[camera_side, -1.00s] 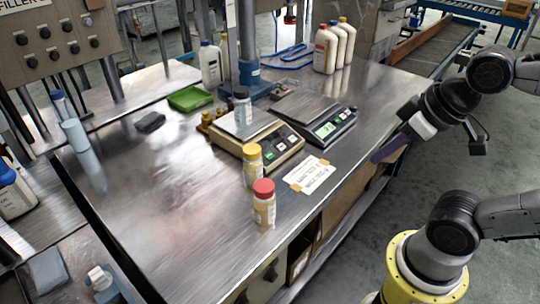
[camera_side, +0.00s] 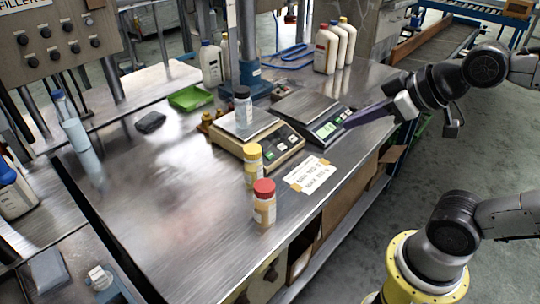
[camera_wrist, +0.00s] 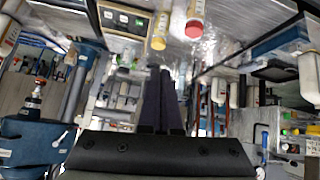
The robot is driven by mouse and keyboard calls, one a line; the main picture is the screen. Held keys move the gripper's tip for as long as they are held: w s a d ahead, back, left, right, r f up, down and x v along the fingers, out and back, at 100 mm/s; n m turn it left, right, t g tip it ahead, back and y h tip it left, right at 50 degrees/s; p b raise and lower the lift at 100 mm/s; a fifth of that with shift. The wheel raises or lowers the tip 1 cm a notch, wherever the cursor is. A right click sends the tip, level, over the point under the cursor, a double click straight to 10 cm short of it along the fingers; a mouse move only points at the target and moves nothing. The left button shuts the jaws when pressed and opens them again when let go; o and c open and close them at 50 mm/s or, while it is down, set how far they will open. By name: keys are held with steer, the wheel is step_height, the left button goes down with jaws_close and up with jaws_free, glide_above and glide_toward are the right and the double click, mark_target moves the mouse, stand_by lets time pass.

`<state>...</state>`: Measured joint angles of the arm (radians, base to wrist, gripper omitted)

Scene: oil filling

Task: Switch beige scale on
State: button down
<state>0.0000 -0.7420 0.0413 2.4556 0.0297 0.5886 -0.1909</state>
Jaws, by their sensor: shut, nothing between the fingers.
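The beige scale (camera_side: 258,154) stands on the metal table in the side view, with a grey-capped bottle (camera_side: 242,106) on its plate. Its front panel has a dark display and small green and white buttons (camera_side: 287,145). A panel with green buttons (camera_wrist: 125,19) shows at the top of the wrist view and looks like this scale's. My gripper (camera_side: 347,124) reaches in from the right, its dark purple fingers shut and empty. The fingertips are close to the black scale's front right corner, to the right of the beige scale. The shut fingers also show in the wrist view (camera_wrist: 160,72).
The black scale (camera_side: 312,112), its display lit green, stands between my gripper and the beige scale. A yellow-capped bottle (camera_side: 252,167) and a red-capped bottle (camera_side: 264,208) stand in front. A paper label (camera_side: 310,176) lies on the table's right edge.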

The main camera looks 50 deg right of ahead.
steer(key=w+r+n+t, duration=0.2)
steer(key=w+r+t, duration=0.15)
steer(key=w, duration=0.85)
steer(key=t+h, duration=0.2)
steer(key=h, duration=0.1)
glide_above(270, 156)
steer(key=s+a, duration=0.1)
steer(key=s, duration=0.4)
step_height(270, 156, down, 11)
step_height(270, 156, down, 10)
steer(key=d+g, duration=0.1)
steer(key=g, duration=0.1)
steer(key=shift+s+r+n, duration=0.15)
steer(key=shift+s+n, duration=0.15)
steer(key=shift+n, duration=0.1)
steer(key=shift+w+f, duration=0.5)
steer(key=shift+f, duration=0.85)
steer(key=shift+w+f, duration=0.55)
steer(key=shift+f, duration=0.85)
steer(key=shift+w+f, duration=0.5)
steer(key=shift+f, duration=0.85)
steer(key=shift+w+f, duration=0.2)
steer(key=shift+f, duration=0.2)
